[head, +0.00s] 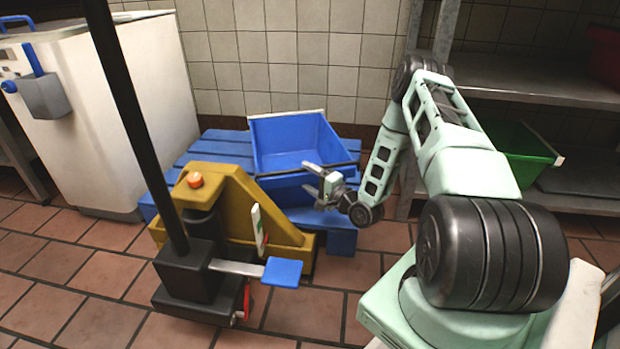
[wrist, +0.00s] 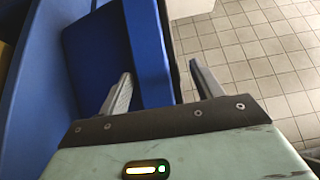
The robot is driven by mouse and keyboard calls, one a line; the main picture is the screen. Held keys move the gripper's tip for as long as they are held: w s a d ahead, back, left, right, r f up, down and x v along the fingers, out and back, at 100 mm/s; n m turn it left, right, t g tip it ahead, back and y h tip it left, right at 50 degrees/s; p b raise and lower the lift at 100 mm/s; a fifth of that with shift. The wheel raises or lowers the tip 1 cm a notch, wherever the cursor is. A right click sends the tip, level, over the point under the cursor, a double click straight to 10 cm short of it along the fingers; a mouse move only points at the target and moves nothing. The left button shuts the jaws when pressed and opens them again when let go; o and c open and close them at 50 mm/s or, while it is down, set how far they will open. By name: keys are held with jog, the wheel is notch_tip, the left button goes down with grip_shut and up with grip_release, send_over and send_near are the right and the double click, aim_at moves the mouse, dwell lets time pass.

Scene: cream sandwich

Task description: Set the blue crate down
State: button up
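The blue crate (head: 290,134), open at the top, is over the blue pallet (head: 204,147) near the tiled wall. Whether its base rests flat on the pallet is hidden. My gripper (head: 313,180) is at the crate's front right corner. In the wrist view, the fingers of my gripper (wrist: 163,88) are apart on either side of the blue crate wall (wrist: 150,55). The left finger overlaps the wall's edge in the picture, and a gap shows between the wall and the right finger. Contact is not clear.
A yellow pallet truck (head: 237,208) with a black mast stands at the pallet's front left. A white cabinet (head: 110,110) is at the left. A shelf (head: 525,80) at the right holds a green crate (head: 525,160) and a red bin (head: 604,55). Tiled floor lies in front.

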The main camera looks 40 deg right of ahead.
jog(key=s+p, duration=0.6)
jog(key=s, duration=0.6)
jog(key=w+a+r+n+g+y, duration=0.1)
jog(key=w+a+r+n+g, duration=0.1)
jog(key=w+a+n, duration=0.2)
jog(key=w+a+r+n+g+y, duration=0.1)
jog(key=w+a+r+n+g, duration=0.2)
jog(key=a, duration=0.3)
jog(key=w+a+r+n+g, duration=0.3)
jog(key=w+a+n, duration=0.1)
jog(key=w+a, duration=0.1)
jog(key=shift+w+n+y, duration=0.2)
jog(key=shift+n+y, duration=0.1)
jog(key=shift+y, duration=0.1)
jog(key=s+a+r+n+g+h, duration=0.1)
jog(key=s+a+r+n+g, duration=0.35)
jog(key=a, duration=0.45)
jog(key=s+a+r+n+g, duration=0.1)
jog(key=s+a+r+n, duration=0.2)
jog(key=s+a+r, duration=0.5)
jog(key=s+a+r+n+g+h, duration=0.1)
jog(key=s+a+r+n+g, duration=0.1)
jog(key=s, duration=0.8)
jog(key=s+a+r+n+g+h, duration=0.1)
jog(key=s+a+r+n+g, duration=0.1)
jog(key=s, duration=0.8)
jog(key=shift+a+r+n+g, duration=0.35)
jog(key=shift+a+r+n, duration=0.5)
jog(key=shift+a, duration=0.3)
